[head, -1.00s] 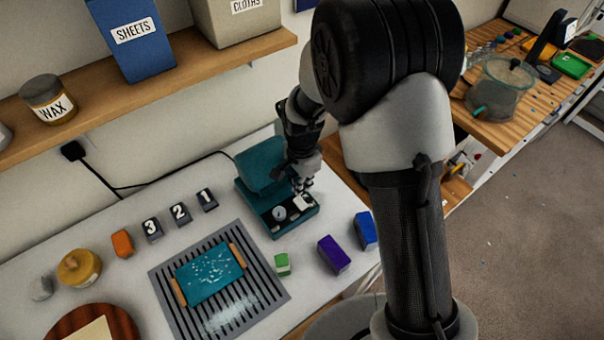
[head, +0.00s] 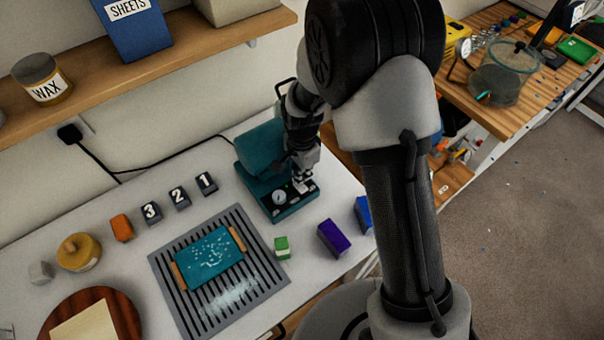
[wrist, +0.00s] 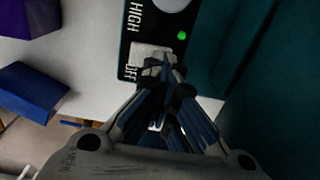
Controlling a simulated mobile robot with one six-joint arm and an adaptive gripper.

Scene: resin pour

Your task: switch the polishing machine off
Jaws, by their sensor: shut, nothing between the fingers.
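The teal polishing machine (head: 262,148) stands at the back right of the white table, its dark control panel facing front. The panel has a round dial (head: 279,197). In the wrist view the panel carries a white switch (wrist: 147,50) between the words HIGH and OFF, and a lit green lamp (wrist: 182,36). My gripper (head: 304,187) is shut and empty, pointing down at the right end of the panel. In the wrist view its fingertips (wrist: 166,66) overlap the switch's edge near OFF; whether they touch it I cannot tell. They hide part of the switch.
Purple (head: 333,238), blue (head: 363,214) and green-white (head: 282,247) blocks stand in front of the machine. A grey slotted mat (head: 257,295) with a teal pad (head: 209,258) lies to the left. A shelf (head: 180,75) runs above, and a black cord (head: 160,170) runs behind.

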